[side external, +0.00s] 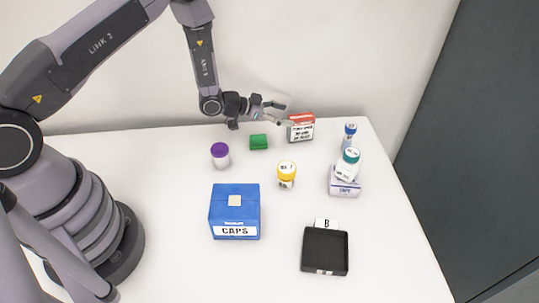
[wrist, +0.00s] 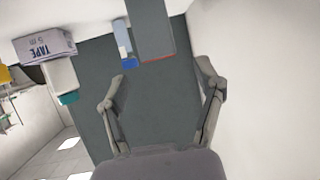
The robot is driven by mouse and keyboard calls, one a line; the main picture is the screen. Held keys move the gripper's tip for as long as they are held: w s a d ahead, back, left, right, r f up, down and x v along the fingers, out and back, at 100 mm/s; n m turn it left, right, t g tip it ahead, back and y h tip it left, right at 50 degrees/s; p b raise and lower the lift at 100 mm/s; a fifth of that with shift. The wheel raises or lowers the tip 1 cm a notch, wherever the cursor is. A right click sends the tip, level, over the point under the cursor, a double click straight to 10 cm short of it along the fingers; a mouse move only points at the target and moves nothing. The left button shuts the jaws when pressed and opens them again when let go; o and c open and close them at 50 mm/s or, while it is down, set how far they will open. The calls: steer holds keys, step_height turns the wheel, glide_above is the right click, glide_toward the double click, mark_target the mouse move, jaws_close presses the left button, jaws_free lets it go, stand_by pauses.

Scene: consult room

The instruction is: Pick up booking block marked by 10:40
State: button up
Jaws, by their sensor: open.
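No label reading 10:40 is legible in either view, so I cannot tell which thing is the marked booking block. A red-topped white box or card (side external: 301,128) with small unreadable lines stands at the back, right by my fingertips. In the wrist view a grey panel with a red edge (wrist: 153,32), probably the same thing, shows beyond the fingers. My gripper (side external: 287,114) is open and points right, low near the back wall. In the wrist view its fingers (wrist: 161,76) are apart with nothing between them.
A purple-capped jar (side external: 220,155), a yellow bottle (side external: 286,174) and a blue CAPS box (side external: 234,205) stand nearer. A teal-capped bottle (side external: 348,164) stands at the tape box (side external: 344,187), with a blue-capped vial (side external: 349,136) behind. A black tray (side external: 325,250) marked B is front right.

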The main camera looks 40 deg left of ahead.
mark_target(298, 117)
steer(key=shift+x, duration=2.8)
steer(key=shift+a, duration=0.1)
jaws_close()
